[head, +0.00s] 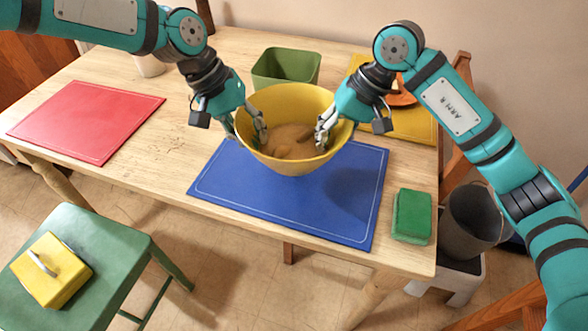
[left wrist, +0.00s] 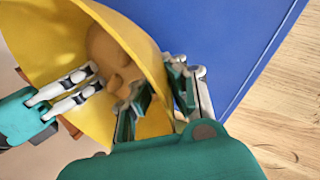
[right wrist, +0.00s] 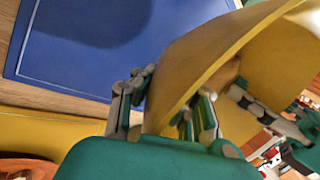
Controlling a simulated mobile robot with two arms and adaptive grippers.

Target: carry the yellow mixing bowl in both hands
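The yellow mixing bowl (head: 290,103) is upright above the blue placemat (head: 227,190), with its shadow on the mat to the right; it appears clear of it. Brownish lumps (head: 290,142) lie inside. My left gripper (head: 250,132) is at the bowl's left rim, one finger inside and one outside, pinching the wall (left wrist: 160,95). My right gripper (head: 327,128) straddles the right rim the same way, and the right wrist view shows its fingers on both sides of the wall (right wrist: 175,100). The outer fingertips are partly hidden in the head view.
A green square container (head: 286,66) stands right behind the bowl. A red placemat (head: 85,120) lies at left, a yellow placemat (head: 415,122) at right rear. A green block (head: 411,216) sits near the right front edge. A green stool (head: 110,250) bears a yellow block (head: 50,270); a bucket (head: 472,220) stands right.

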